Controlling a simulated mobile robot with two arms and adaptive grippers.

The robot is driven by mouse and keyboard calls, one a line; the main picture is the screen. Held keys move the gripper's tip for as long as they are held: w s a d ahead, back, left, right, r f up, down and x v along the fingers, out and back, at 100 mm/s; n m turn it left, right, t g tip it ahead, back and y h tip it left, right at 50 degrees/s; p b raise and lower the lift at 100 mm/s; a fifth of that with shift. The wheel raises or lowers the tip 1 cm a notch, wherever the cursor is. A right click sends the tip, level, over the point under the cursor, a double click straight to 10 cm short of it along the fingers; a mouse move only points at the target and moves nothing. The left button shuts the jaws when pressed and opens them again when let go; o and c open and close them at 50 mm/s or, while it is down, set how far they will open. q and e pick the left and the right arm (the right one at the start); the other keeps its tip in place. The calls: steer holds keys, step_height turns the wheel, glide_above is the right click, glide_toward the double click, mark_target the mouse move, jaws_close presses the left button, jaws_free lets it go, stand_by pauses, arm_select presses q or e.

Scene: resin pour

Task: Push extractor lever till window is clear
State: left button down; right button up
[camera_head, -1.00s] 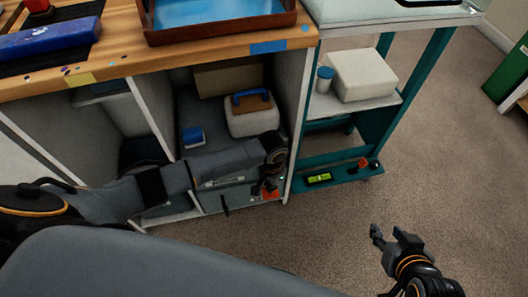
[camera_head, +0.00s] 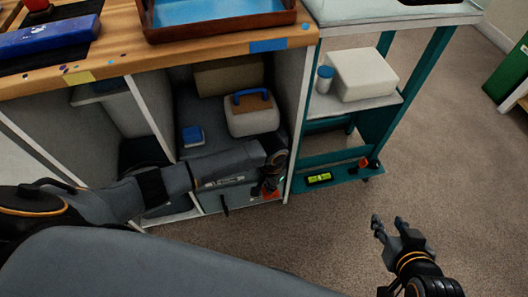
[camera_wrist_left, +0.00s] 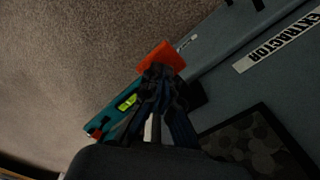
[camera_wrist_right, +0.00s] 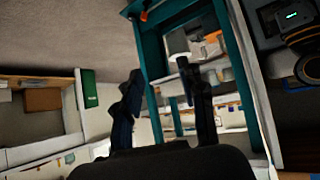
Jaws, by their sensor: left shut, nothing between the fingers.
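The grey extractor (camera_head: 240,195) sits low in the cabinet under the bench. Its "EXTRACTOR" label (camera_wrist_left: 280,40) shows in the left wrist view, beside a dark panel (camera_wrist_left: 250,145) with round grey shapes. The orange lever (camera_wrist_left: 163,58) is just beyond the tips of my left gripper (camera_wrist_left: 158,75), which is shut and empty. I cannot tell whether they touch. In the head view the orange lever (camera_head: 270,195) shows below my left gripper (camera_head: 267,184). My right gripper (camera_head: 389,221) is open and empty over the carpet. A small yellow-green window (camera_head: 319,178) shows on the teal cart's low bar.
The teal cart (camera_head: 376,135) stands right of the cabinet, with a white box (camera_head: 362,75) and a blue-lidded jar (camera_head: 324,79) on its shelf. A white divider (camera_head: 297,140) borders the lever closely. The carpet in front and right is clear.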

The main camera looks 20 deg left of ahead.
arm_select(q)
steer(key=shift+f, duration=0.3)
steer(key=shift+f+b, duration=0.5)
steer(key=shift+f, duration=0.7)
arm_select(e)
steer(key=shift+w+a+r+t+y, duration=0.6)
steer(key=shift+w+a+r+t, duration=0.45)
steer(key=shift+w+r+t, duration=1.3)
arm_select(q)
steer(key=shift+r+p, duration=0.35)
steer(key=shift+r, duration=0.1)
steer(key=shift+r+p, duration=0.45)
steer(key=shift+p, duration=0.1)
steer(key=shift+r, duration=0.2)
steer(key=shift+r+p, duration=0.9)
steer(key=shift+p, duration=0.55)
arm_select(e)
steer(key=s+d+f+g+h, duration=0.1)
steer(key=s+d+f+g, duration=0.1)
steer(key=s+g, duration=0.3)
steer(key=s+d+f+g+h, duration=0.1)
steer(key=s+d+f+g, duration=0.2)
steer(key=s, duration=0.6)
step_height(320, 180, down, 2)
steer(key=shift+s+d+f+g+h, duration=0.15)
steer(key=shift+s+f+g+h, duration=0.2)
steer(key=shift+g, duration=0.9)
steer(key=shift+r, duration=0.1)
